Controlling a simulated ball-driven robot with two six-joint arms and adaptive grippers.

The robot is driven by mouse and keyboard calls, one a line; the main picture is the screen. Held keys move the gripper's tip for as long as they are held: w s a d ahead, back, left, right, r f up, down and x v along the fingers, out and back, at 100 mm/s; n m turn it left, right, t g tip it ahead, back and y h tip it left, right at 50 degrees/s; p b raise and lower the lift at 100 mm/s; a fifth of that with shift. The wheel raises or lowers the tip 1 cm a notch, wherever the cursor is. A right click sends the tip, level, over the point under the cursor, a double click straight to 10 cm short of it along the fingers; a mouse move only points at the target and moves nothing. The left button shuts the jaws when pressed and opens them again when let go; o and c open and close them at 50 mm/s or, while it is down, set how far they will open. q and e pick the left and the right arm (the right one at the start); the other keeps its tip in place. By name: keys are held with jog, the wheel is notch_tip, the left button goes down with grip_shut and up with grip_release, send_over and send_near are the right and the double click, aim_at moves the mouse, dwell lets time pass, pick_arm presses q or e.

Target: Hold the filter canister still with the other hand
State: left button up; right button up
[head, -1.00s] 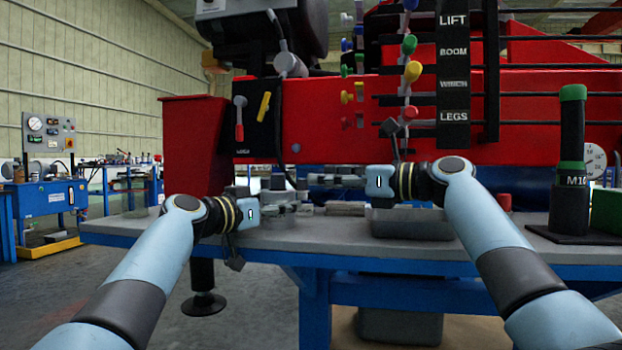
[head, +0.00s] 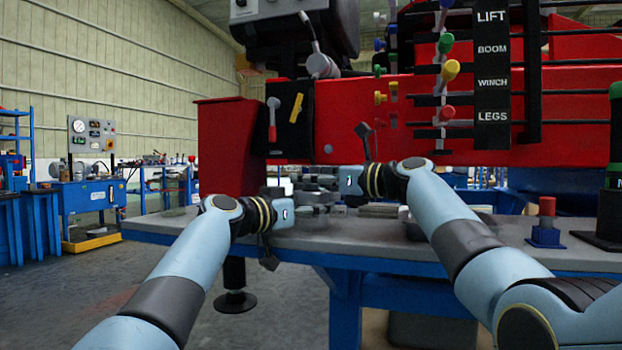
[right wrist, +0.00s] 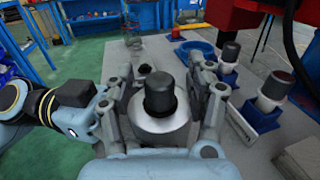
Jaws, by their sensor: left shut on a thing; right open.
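The filter canister, a silver cylinder with a dark cap (right wrist: 160,95), stands upright in the middle of the right wrist view. My right gripper (right wrist: 160,82) is open, with one finger on each side of the canister; I cannot tell whether they touch it. My left gripper (right wrist: 103,108) comes in from the left, low beside the canister. It is shut on it, though its fingertips are mostly hidden behind my right finger. In the head view, my left gripper (head: 296,188) and right gripper (head: 328,183) face each other above the bench, and the canister between them is hard to make out.
Capped cylinders (right wrist: 230,54) (right wrist: 275,88) stand in blue holders to the right, near a blue ring-shaped tray (right wrist: 194,50). The grey bench (head: 380,235) has a red-topped blue stand (head: 545,225) on its right. A red crane body (head: 230,140) with levers rises behind.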

grip_shut()
dwell(0.6)
